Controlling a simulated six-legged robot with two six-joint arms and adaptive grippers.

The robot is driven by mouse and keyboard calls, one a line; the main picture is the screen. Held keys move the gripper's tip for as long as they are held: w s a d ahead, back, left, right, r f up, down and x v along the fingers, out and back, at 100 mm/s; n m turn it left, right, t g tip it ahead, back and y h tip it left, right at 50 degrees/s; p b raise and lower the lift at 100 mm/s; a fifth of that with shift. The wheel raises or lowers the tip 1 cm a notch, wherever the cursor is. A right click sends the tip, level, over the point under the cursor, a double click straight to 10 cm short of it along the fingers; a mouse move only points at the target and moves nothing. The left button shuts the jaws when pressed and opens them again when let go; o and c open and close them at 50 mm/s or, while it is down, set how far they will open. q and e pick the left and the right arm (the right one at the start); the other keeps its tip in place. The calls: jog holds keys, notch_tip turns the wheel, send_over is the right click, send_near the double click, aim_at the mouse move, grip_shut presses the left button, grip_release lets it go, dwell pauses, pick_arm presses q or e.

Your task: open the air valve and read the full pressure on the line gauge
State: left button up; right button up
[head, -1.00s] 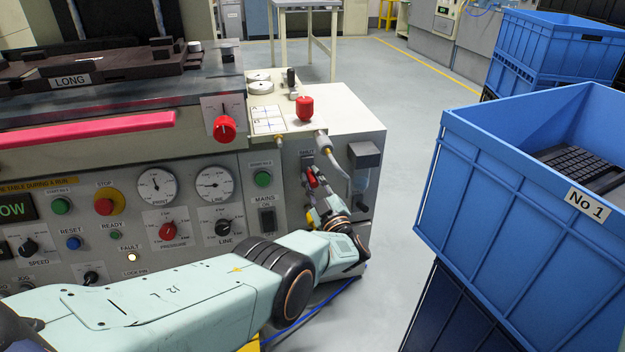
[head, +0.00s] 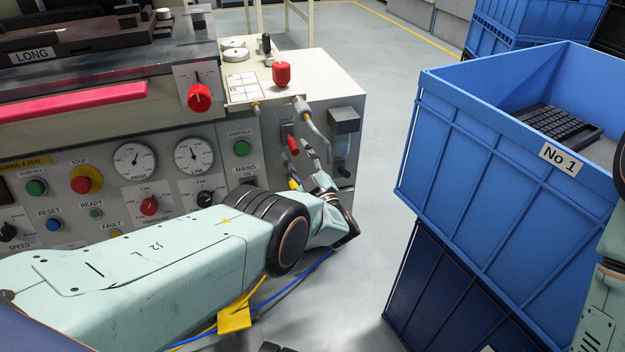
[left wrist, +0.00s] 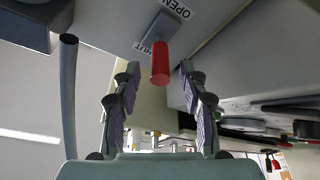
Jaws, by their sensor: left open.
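The air valve's red lever (head: 293,145) is on the machine's right front, below a SHUT label (head: 287,121). My left gripper (head: 304,164) is open close to it, its fingers partly hiding the area. In the left wrist view the red lever (left wrist: 160,64) lies between the spread fingertips (left wrist: 159,71), with gaps on both sides. OPEN and SHUT labels are beside it; I cannot tell its exact setting. The line gauge (head: 193,155) is on the front panel, right of the press gauge (head: 135,160).
A grey regulator (head: 344,122) and a pipe (head: 312,122) are close right of the valve. Blue crates (head: 500,180) stand further right, the upper one labelled No 1. Grey floor lies between machine and crates. My right arm (head: 598,315) shows at the right edge.

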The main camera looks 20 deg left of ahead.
pick_arm(q)
jog(key=v, duration=0.9)
jog(key=shift+c, duration=0.4)
